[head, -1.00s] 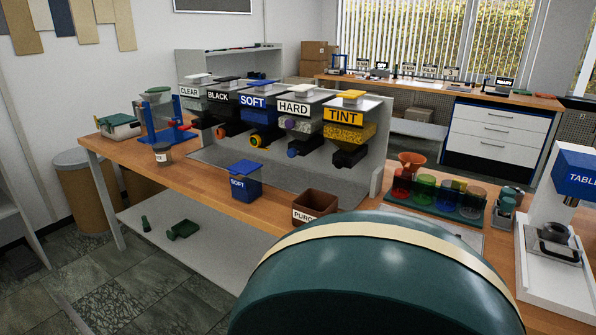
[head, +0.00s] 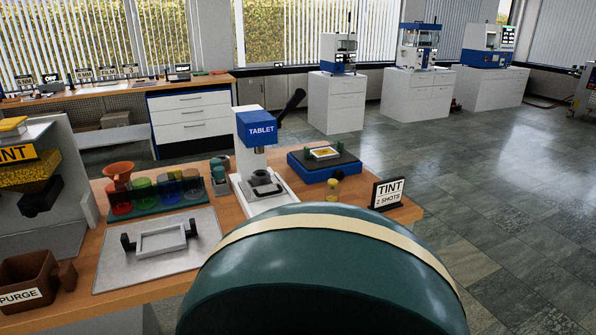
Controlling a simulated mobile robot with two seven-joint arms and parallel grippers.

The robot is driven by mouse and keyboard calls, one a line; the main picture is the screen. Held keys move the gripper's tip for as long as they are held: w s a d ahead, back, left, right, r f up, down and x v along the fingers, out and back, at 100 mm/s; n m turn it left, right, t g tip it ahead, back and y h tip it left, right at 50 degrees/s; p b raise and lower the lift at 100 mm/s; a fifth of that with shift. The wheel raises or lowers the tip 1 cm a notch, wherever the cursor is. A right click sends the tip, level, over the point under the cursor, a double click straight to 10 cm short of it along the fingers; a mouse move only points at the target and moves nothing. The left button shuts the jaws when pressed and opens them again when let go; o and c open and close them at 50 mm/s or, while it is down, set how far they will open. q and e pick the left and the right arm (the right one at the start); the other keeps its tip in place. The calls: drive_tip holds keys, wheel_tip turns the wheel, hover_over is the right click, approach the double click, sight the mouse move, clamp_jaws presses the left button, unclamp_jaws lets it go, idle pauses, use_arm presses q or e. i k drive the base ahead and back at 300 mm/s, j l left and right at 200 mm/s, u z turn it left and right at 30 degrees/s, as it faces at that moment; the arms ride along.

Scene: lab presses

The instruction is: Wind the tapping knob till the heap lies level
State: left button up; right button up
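The tapping unit, a low blue box with a dark top (head: 312,166), stands at the right part of the wooden bench in the head view. A white-framed tray (head: 323,153) lies on its top between green end pieces. A yellow heap (head: 323,154) shows in the tray; its exact shape is too small to tell. Neither of my grippers is in view. The lower middle of the view is blocked.
The blue and white TABLET press (head: 262,130) with a black lever stands left of the unit. A TINT 2 SHOTS sign (head: 388,193) stands to its right, near the bench end. A handled frame (head: 161,240) lies on a grey mat. The floor at right is open.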

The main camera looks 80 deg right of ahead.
sight(339, 175)
drive_tip(key=z, duration=1.75)
